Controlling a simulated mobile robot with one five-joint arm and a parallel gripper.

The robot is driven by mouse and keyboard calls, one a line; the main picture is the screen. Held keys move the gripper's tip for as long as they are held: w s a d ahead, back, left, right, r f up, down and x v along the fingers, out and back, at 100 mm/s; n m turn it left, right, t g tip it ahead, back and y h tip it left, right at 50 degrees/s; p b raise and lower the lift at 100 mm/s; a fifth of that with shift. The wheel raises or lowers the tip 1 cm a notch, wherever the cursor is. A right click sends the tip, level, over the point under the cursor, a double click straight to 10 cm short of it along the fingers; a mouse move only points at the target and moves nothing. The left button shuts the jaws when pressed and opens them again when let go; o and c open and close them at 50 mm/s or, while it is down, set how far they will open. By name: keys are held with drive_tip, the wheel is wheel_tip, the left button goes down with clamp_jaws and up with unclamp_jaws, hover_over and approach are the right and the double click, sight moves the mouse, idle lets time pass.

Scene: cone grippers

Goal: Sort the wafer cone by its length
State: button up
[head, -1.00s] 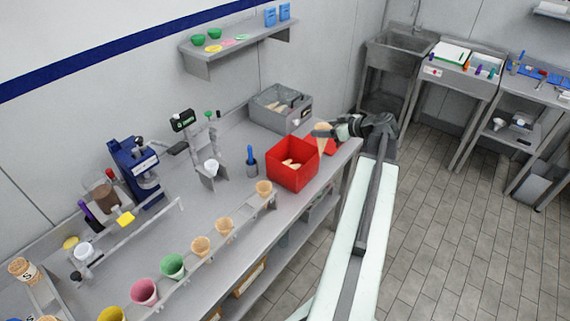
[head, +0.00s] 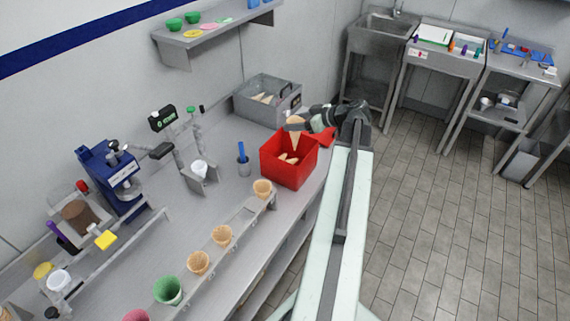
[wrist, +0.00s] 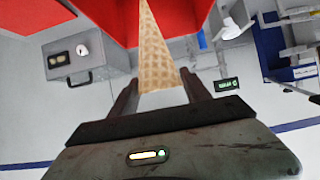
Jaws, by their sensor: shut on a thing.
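My gripper (head: 304,124) is shut on a wafer cone (head: 295,132). In the head view the cone hangs with its narrow end down over the back of the red bin (head: 287,172). In the wrist view the cone (wrist: 158,58) shows its waffle pattern between the two fingers (wrist: 160,92), and the red bin (wrist: 184,14) fills the top. Cone pieces (head: 287,158) lie inside the red bin. A grey bin (head: 252,103) behind it also holds cones; it shows in the wrist view too (wrist: 72,60).
A rack (head: 232,229) along the counter's front edge holds several cones and coloured cups. A holder with a blue-handled tool (head: 243,165) stands left of the red bin. A scale-like stand with a white cup (head: 199,172) is farther left.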

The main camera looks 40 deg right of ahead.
sight(295, 135)
wheel_tip(295, 135, down, 6)
drive_tip(key=b, duration=0.6)
drive_tip(key=shift+w+a, duration=0.1)
drive_tip(key=o, duration=0.9)
drive_tip(key=p+v, duration=0.4)
drive_tip(key=v, duration=0.4)
